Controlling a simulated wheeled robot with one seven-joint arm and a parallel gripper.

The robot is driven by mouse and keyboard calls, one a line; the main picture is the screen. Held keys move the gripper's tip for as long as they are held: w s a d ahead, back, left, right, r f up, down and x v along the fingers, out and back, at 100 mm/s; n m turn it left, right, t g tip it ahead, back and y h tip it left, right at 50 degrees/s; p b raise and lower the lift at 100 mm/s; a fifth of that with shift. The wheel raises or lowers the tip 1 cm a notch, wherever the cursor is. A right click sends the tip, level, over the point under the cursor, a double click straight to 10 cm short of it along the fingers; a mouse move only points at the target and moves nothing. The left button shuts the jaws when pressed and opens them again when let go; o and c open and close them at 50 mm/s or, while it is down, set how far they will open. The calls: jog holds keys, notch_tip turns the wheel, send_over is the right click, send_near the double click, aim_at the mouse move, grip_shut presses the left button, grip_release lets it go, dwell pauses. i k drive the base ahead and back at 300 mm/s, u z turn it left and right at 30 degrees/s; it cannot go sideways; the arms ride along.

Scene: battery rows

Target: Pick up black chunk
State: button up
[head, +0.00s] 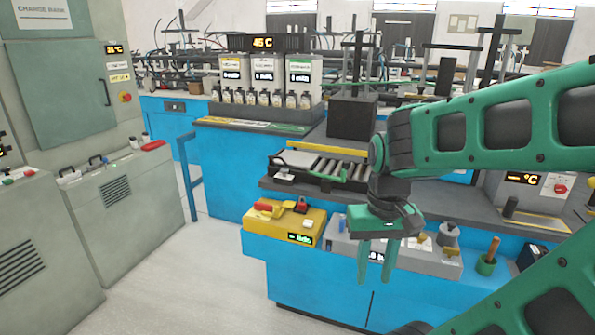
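My gripper (377,268) hangs from the green arm at the right, fingers pointing down and apart, with nothing seen between them. It is in front of the blue bench, over its front ledge. A dark, blocky shape (352,118) stands on the bench behind the arm, below an upright frame. I cannot tell which of these, if either, is the black chunk. Part of the bench is hidden behind my arm.
A yellow box (284,222) with red and dark parts and a grey panel (425,257) line the front ledge. A roller tray (320,166) lies behind them. Grey cabinets (130,200) stand left. The floor (190,275) between is clear.

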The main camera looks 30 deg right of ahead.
aim_at(347, 162)
jog(key=u, duration=0.35)
jog(key=i, duration=1.1)
jog(key=z, duration=2.3)
jog(key=i, duration=0.5)
jog(key=u, duration=0.15)
